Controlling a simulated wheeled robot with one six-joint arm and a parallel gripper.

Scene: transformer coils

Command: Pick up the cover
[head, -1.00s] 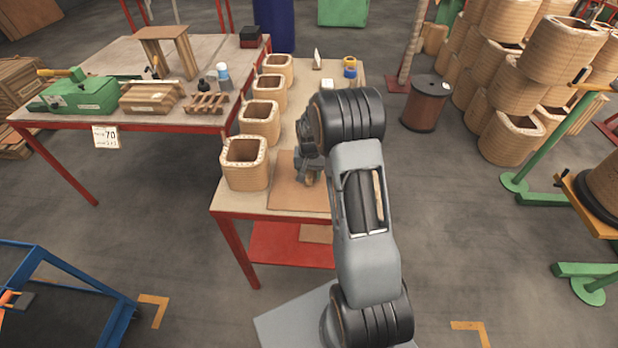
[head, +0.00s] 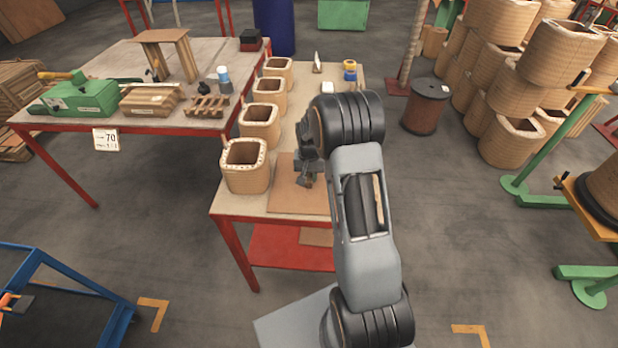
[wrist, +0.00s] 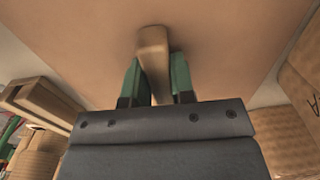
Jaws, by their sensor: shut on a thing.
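The cover (head: 287,195) is a flat brown board at the near end of the narrow table, just right of the nearest coil; my arm hides its right part. In the wrist view the cover (wrist: 225,40) fills most of the picture, with a tan block-like handle (wrist: 153,50) on it. My gripper (wrist: 153,75) has its two green fingers on either side of this handle, shut on it. In the head view my gripper (head: 306,181) is small and dark over the cover. I cannot tell whether the cover touches the tabletop.
Several square wound coils (head: 245,165) stand in a row along the table's left edge, the nearest close to the cover. A second table (head: 120,60) with a green tool case (head: 80,100) adjoins at left. Stacked coils (head: 512,142) and a brown drum (head: 426,106) stand right. Open floor lies in front.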

